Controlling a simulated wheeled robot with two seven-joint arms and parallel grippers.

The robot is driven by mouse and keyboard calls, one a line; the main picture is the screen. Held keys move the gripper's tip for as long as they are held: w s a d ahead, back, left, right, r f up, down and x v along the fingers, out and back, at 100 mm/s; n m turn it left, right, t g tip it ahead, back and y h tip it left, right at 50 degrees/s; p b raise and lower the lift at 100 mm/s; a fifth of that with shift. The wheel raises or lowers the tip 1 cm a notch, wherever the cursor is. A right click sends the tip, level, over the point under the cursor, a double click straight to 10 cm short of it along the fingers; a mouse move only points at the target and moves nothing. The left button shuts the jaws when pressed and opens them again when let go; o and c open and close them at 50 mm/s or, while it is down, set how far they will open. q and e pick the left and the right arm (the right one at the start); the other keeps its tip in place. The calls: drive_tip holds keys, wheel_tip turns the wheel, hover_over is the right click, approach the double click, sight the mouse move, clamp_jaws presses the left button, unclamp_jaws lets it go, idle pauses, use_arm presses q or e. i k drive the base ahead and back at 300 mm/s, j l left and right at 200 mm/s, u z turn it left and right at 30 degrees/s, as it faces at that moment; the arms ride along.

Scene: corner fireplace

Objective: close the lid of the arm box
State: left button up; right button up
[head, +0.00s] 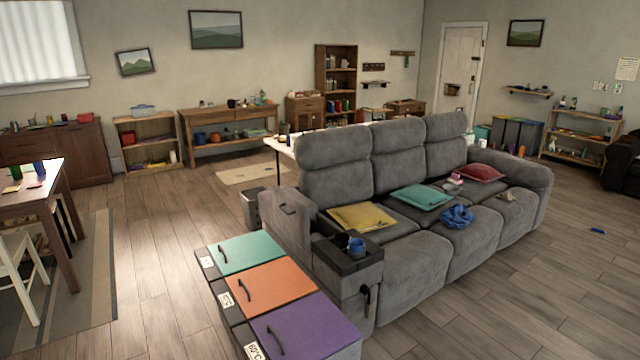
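The arm box (362,280) is the near arm of a grey sofa, with a dark top. A blue mug (356,247) stands at its top, and a dark opening shows behind the mug. A grey padded lid (285,225) stands raised at the left side of the arm box, with a small dark handle near its upper edge. A dark lever (366,300) is on the box's front face. Neither of my grippers is in view.
Three bins with teal (247,253), orange (262,286) and purple (305,328) lids stand in front of the arm box. Yellow (361,217), teal (421,198) and red (481,173) cushions and a blue cloth (457,216) lie on the sofa. Wooden floor (165,250) is clear at left.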

sight(291, 216)
drive_tip(key=i+j, duration=0.15)
drive_tip(key=j, duration=0.3)
drive_tip(key=i+j+z, duration=0.15)
drive_tip(key=j, duration=0.25)
drive_tip(key=i+j, duration=0.1)
drive_tip(key=j, duration=0.35)
drive_tip(key=i+j+z, duration=0.1)
drive_tip(key=j, duration=0.35)
drive_tip(key=i+j, duration=0.15)
drive_tip(key=j, duration=0.3)
drive_tip(key=z, duration=0.05)
